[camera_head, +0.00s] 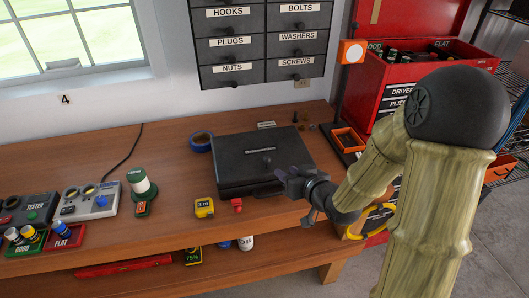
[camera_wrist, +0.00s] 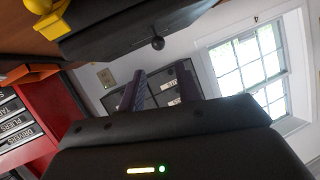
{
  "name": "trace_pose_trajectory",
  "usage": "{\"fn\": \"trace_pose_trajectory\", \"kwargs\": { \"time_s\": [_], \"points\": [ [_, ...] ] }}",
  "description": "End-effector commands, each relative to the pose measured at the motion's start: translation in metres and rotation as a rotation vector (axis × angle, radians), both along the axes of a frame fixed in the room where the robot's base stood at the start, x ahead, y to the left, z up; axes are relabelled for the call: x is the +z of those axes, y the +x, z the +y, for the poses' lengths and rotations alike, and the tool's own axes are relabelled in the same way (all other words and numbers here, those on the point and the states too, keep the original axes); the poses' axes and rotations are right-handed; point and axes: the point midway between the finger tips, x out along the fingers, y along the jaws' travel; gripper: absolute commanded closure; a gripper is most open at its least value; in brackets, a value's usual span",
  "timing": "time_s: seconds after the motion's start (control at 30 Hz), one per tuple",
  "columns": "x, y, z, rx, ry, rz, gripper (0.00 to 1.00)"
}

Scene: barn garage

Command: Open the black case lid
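The black case (camera_head: 232,168) lies on the wooden workbench in the head view, and its lid looks shut. A small dark knob (camera_head: 267,161) stands on the lid. In the wrist view the case (camera_wrist: 105,32) fills the upper left, with the round knob (camera_wrist: 157,43) at its edge. My gripper (camera_head: 281,181) is at the case's front right corner and hides part of that edge. I cannot tell whether it touches the case. In the wrist view my gripper (camera_wrist: 158,75) has its two fingers apart with nothing between them.
A yellow tape measure (camera_head: 204,208) and a small red item (camera_head: 237,205) lie in front of the case. Blue tape (camera_head: 200,142) is behind its left side. An orange tray (camera_head: 348,140) and a red tool chest (camera_head: 400,75) stand right. Drawers (camera_head: 265,72) hang behind.

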Motion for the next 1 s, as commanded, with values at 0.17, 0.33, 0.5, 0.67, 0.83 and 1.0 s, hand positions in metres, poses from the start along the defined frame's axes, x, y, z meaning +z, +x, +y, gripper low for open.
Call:
{"fn": "trace_pose_trajectory", "kwargs": {
  "time_s": [0.17,0.33,0.5,0.67,0.83,1.0],
  "points": [
    [-0.001,0.001,0.002,-0.008,-0.016,0.007,0.66],
    [-0.016,0.025,0.017,-0.005,-0.015,0.004,0.66],
    [-0.025,0.047,0.03,-0.007,-0.014,0.003,0.66],
    [-0.035,0.068,0.043,-0.006,-0.015,0.003,0.66],
    [-0.045,0.09,0.057,-0.007,-0.014,0.002,0.66],
    [-0.054,0.109,0.068,-0.007,-0.015,0.002,0.66]
  ]
}}
